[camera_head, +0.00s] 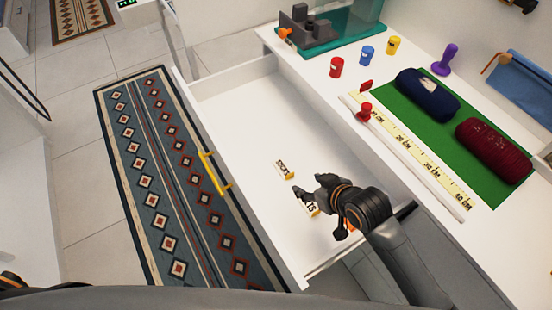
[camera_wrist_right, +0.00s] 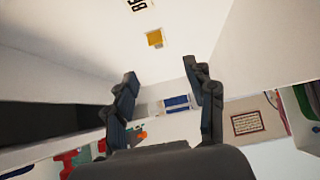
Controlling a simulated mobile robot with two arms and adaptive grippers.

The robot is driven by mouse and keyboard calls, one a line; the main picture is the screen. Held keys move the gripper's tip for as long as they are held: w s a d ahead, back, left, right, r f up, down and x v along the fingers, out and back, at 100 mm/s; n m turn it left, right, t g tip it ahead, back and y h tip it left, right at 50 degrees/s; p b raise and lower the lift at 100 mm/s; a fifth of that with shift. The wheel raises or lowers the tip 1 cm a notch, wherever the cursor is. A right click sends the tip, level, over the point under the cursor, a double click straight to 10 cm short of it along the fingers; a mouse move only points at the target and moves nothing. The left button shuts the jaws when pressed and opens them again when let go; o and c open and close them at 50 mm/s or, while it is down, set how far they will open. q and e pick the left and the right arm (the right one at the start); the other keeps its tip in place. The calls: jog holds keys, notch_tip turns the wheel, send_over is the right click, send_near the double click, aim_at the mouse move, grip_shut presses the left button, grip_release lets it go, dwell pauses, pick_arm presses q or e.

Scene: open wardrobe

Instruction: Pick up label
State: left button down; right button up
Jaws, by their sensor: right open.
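Two small white labels with black print and yellow ends lie on the floor of the open white drawer in the head view. The farther label (camera_head: 284,169) lies clear of my gripper. The nearer label (camera_head: 309,205) lies right by the fingers of my right gripper (camera_head: 309,187) and is partly covered by them. My right gripper is open, with nothing seen between its fingers. In the right wrist view, a printed label (camera_wrist_right: 138,5) with a yellow piece (camera_wrist_right: 155,39) shows beyond the open fingers (camera_wrist_right: 161,73), cut off at the top edge. My left gripper is not in view.
The drawer (camera_head: 235,85) has raised walls and a yellow handle (camera_head: 213,174). Right of it, a white counter (camera_head: 300,62) holds red, blue and yellow pots, a ruler (camera_head: 411,150), a green mat (camera_head: 400,110) and two rolled cloths. A patterned rug (camera_head: 150,160) lies left.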

aim_at(290, 175)
jog(key=x, duration=0.7)
jog(key=shift+w+f+b, duration=0.15)
jog(key=shift+f+b, duration=0.1)
jog(key=shift+b, duration=0.15)
jog(key=shift+w+a+f, duration=0.2)
jog(key=shift+w+f, duration=0.05)
jog(key=shift+f, duration=0.05)
jog(key=x, duration=0.5)
jog(key=shift+w+d, duration=0.2)
jog(key=shift+d, duration=0.05)
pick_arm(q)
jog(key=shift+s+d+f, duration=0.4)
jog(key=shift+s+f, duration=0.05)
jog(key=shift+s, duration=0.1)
pick_arm(e)
jog(key=shift+c, duration=0.2)
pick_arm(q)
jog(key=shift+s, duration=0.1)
pick_arm(e)
jog(key=c, duration=0.8)
